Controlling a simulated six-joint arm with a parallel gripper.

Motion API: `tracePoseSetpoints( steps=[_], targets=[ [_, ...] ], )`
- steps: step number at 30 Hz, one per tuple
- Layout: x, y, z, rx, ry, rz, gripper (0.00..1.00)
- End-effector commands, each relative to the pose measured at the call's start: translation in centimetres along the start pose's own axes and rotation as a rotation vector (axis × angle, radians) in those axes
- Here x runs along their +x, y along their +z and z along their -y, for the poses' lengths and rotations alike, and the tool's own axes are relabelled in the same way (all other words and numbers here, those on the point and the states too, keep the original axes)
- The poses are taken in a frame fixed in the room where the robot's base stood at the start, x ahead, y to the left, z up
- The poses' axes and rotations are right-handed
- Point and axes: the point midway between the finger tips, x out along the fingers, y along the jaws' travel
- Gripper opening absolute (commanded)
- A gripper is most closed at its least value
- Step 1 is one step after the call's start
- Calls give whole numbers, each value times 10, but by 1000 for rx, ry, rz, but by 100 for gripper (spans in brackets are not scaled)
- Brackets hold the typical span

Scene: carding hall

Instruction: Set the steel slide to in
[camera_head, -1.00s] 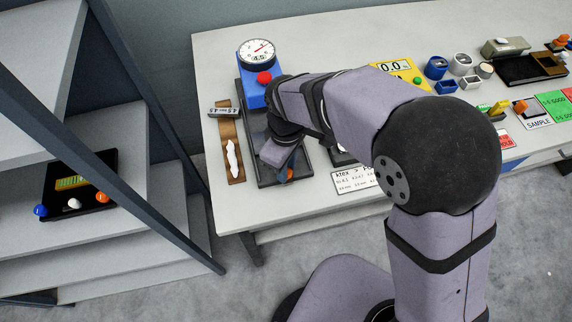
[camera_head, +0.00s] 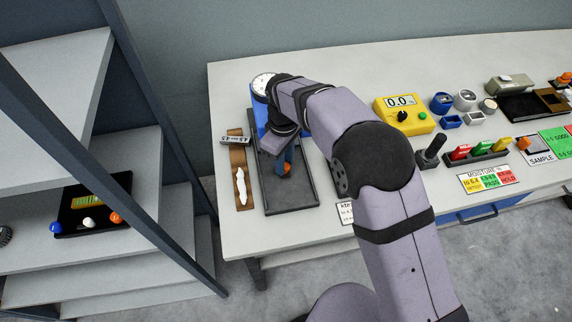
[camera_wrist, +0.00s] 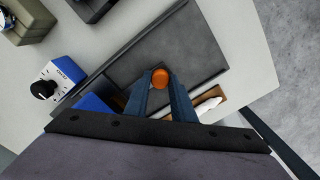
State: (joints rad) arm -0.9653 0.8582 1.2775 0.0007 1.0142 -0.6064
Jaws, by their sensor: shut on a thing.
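The steel slide has an orange knob (camera_head: 287,169) and belongs to the dark grey bed (camera_head: 296,207) of the blue gauge stand (camera_head: 260,119). The knob is about midway along the bed. My gripper (camera_head: 285,160) reaches down over the bed and is shut on the knob. In the wrist view the orange knob (camera_wrist: 160,78) sits between the two blue fingertips, with grey plate around it. My wrist hides much of the gauge end and the slide's inner end. The dial (camera_head: 263,84) is partly covered.
A brown board with white fibre (camera_head: 241,188) lies left of the bed. A yellow meter (camera_head: 404,115) and a dark lever (camera_head: 431,152) stand right. A shelf holds a black tray with balls (camera_head: 112,211). The bench front beside the bed is clear.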

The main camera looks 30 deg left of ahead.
Motion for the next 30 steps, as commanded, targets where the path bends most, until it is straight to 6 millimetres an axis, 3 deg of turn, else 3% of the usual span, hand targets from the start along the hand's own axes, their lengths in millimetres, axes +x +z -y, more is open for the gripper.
tracePoseSetpoints(
  steps=[8,9,11,23,30],
  targets=[
    [-4,-5,-4,1,12,-16,0],
    [-4,-5,-4,1,13,-17,30],
    [-4,-5,-4,1,13,-17,41],
    [-6,-3,-3,1,8,-10,41],
    [-33,-4,-3,1,10,-14,41]
  ],
)
